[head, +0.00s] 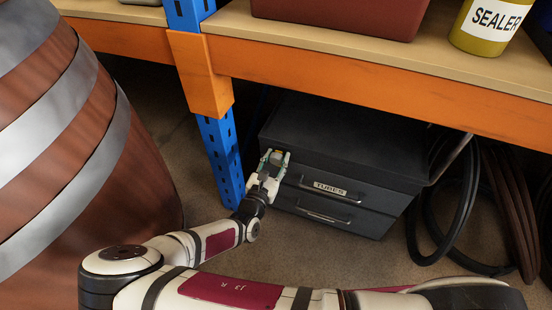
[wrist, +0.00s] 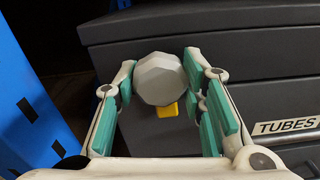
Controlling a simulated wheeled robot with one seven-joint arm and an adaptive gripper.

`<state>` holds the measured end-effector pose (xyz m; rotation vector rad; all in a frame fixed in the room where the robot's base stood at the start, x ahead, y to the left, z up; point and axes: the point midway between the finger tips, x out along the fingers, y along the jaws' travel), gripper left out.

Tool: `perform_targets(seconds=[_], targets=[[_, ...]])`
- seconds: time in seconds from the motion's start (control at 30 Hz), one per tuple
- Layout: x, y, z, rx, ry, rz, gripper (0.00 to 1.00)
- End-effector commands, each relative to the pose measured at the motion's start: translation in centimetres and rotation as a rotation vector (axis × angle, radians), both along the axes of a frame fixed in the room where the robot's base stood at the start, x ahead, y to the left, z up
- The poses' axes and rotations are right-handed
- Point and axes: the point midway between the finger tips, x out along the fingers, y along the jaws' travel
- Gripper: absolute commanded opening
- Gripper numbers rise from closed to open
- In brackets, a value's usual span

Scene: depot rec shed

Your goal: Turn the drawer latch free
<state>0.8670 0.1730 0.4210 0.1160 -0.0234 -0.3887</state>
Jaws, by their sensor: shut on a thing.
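A dark grey drawer cabinet (head: 290,133) stands on the floor under the shelf. Its upper drawer (head: 362,198) carries a TUBES label (head: 329,188) and a bar handle, and looks closed. The drawer latch is a pale grey faceted knob (wrist: 160,78) with a yellow tab (wrist: 168,110) showing below it, at the cabinet's upper left front. My gripper (wrist: 162,88) is shut on the knob, with a green-padded finger on each side of it. In the head view my gripper (head: 274,160) is at the cabinet's front left, and the knob is mostly hidden between the fingers.
A blue upright post (head: 222,160) stands close to the left of my gripper. An orange shelf beam (head: 380,88) runs above the cabinet. A striped barrel (head: 95,150) is at the left. Dark hoses (head: 412,235) hang to the right of the cabinet.

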Motion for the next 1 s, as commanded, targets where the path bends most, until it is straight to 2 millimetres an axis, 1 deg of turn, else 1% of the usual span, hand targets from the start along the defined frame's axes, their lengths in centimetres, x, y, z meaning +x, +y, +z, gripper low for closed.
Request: perform_targets(seconds=[0.27, 1.0], targets=[[0.03, -0.09, 0.27, -0.155, 0.066, -0.002, 0.09], [0.04, -0.1, 0.07, -0.802, 0.33, -0.001, 0.09]])
